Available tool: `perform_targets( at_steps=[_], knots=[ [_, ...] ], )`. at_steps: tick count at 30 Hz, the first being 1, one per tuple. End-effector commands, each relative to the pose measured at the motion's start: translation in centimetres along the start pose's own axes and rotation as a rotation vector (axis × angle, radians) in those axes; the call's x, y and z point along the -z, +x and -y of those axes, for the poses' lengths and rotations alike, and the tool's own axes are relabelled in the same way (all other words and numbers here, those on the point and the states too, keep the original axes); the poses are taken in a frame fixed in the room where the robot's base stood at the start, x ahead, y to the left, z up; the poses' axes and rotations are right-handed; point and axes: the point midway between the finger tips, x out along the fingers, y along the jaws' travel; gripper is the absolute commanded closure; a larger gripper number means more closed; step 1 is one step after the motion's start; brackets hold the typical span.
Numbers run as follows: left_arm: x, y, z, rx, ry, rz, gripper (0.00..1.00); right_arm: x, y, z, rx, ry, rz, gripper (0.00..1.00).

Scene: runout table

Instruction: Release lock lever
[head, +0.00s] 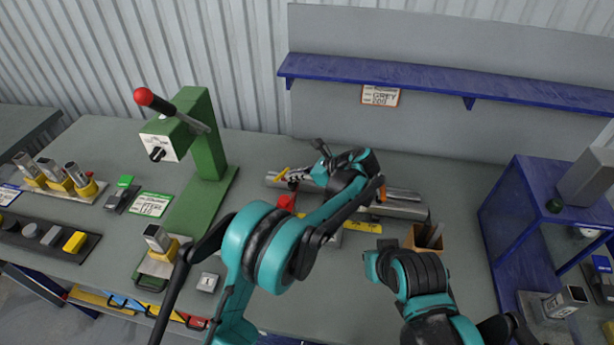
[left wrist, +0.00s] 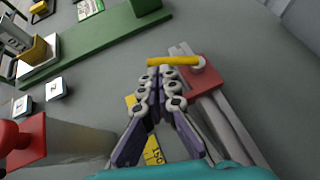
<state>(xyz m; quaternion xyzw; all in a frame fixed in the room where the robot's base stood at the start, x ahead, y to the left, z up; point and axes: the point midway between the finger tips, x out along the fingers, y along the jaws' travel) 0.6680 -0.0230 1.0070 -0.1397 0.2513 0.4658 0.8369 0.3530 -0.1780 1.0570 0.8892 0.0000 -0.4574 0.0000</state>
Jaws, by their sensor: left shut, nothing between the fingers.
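The lock lever (left wrist: 173,62) is a short yellow bar in the left wrist view, lying across just beyond my fingertips. Its right end meets a pale round pivot on a red block (left wrist: 205,82), which sits on grey rails.
A green press (head: 205,135) with a red-knobbed handle stands left of the rails. A brown box (head: 424,240) is at their right end. A blue stand (head: 535,200) is at the right and a blue shelf (head: 430,78) at the back.

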Motion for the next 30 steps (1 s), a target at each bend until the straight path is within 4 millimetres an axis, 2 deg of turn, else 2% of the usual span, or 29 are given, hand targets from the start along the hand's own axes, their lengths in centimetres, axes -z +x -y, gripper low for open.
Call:
perform_targets(
  at_steps=[3, 8, 30],
  knots=[
    [0.1, 1.8, 0.0, -0.001, 0.0, 0.0, 1.0, -0.4, 0.5, 0.0, 0.0, 0.0, 0.0, 1.0],
    [0.1, 2.8, 0.0, 0.0, 0.0, 0.0, 1.0, -0.5, 0.7, 0.0, 0.0, 0.0, 0.0, 1.0],
    [-0.2, 3.2, -0.1, 0.048, 0.031, 0.0, 1.0, -0.6, 0.8, 0.0, 0.0, 0.0, 0.0, 1.0]
  ],
)
